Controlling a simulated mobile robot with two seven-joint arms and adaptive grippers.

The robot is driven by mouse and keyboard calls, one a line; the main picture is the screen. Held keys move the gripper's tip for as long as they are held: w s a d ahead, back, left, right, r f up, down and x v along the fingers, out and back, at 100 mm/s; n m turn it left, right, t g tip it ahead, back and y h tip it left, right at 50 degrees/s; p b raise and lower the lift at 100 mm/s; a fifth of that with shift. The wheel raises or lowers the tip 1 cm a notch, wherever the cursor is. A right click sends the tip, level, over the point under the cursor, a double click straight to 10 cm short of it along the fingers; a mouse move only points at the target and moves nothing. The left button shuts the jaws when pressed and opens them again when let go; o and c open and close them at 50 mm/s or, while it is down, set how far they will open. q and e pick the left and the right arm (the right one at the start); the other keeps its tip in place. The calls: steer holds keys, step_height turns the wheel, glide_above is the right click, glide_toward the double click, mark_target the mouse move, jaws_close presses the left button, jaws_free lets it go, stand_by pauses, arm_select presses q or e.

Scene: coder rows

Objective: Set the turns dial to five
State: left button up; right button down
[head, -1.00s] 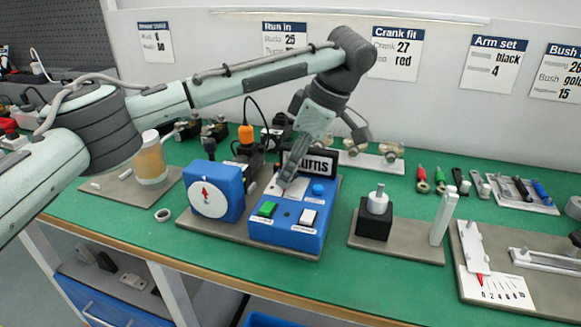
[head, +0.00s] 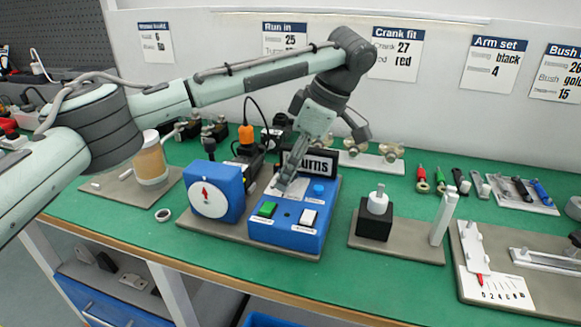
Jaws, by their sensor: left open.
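A blue control box (head: 290,235) stands on a grey base plate in the middle of the bench. It has a green button (head: 267,209), a white button (head: 308,217) and a round blue button (head: 319,189) on top. A dark sign (head: 318,162) behind it reads "urns", its first letter hidden by my gripper. My left gripper (head: 282,186) points down at a pale plate at the box's back left. Its fingers cover what is there, so I cannot make out the turns dial or its setting. Contact is unclear. My right gripper is not in view.
A blue box with a white round face and red pointer (head: 207,198) stands just left of the control box. A black block with a white knob (head: 376,217) stands to the right. A jar (head: 150,160) is at the left. Green bench shows along the front.

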mark_target(306, 189)
arm_select(q)
steer(key=v, duration=0.8)
stand_by(0.4)
